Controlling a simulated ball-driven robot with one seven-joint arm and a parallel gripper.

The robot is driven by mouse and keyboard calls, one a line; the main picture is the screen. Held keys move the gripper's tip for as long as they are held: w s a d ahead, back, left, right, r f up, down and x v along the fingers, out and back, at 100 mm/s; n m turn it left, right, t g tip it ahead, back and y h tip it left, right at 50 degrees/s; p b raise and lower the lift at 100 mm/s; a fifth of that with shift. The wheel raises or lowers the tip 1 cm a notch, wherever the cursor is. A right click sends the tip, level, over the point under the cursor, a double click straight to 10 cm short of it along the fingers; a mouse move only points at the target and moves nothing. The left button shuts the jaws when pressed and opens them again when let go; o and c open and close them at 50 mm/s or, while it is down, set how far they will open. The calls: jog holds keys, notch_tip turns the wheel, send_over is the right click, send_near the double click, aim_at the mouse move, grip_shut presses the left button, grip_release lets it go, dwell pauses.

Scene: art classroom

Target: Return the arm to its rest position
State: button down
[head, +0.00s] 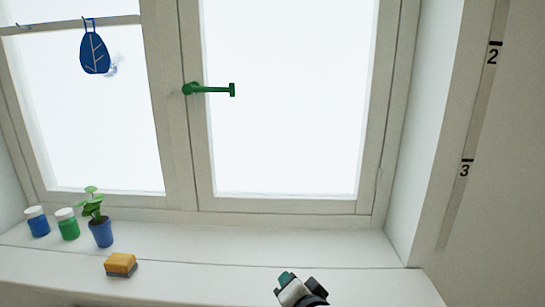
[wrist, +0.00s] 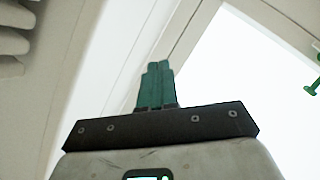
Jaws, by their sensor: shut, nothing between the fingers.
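My gripper (wrist: 158,68) shows in the wrist view with its two green fingers closed together and nothing between them. It points up toward the window frame and the pale wall. In the head view part of my gripper (head: 286,277) shows at the bottom edge, in front of the window sill, to the right of the sponge. The rest of my arm is below the picture.
The window has a green handle (head: 212,90), turned sideways; it also shows in the wrist view (wrist: 312,87). On the sill (head: 220,246) stand a blue jar (head: 38,226), a green jar (head: 69,229), a potted plant (head: 101,233) and a yellow sponge (head: 121,262). The sill's right part is clear.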

jog(key=s+d+f+n+g+h, duration=0.2)
jog(key=s+d+f+n+g, duration=0.1)
jog(key=s+d+f, duration=0.6)
jog(key=s+d+f+n+g+h, duration=0.2)
jog(key=s+d+f, duration=0.2)
jog(key=s+d, duration=0.5)
jog(key=s+d+f+n+g+b, duration=0.1)
jog(key=s+d+f+g+b, duration=0.2)
jog(key=s+f, duration=0.4)
jog(key=s+d+f+n+g+b, duration=0.1)
jog(key=s+d+f+g+b, duration=0.2)
jog(key=s+f, duration=0.5)
jog(key=s+g, duration=0.1)
jog(key=s, duration=0.4)
jog(key=shift+s+f, duration=0.3)
jog(key=shift+s, duration=0.05)
jog(key=c, duration=1.8)
grip_release()
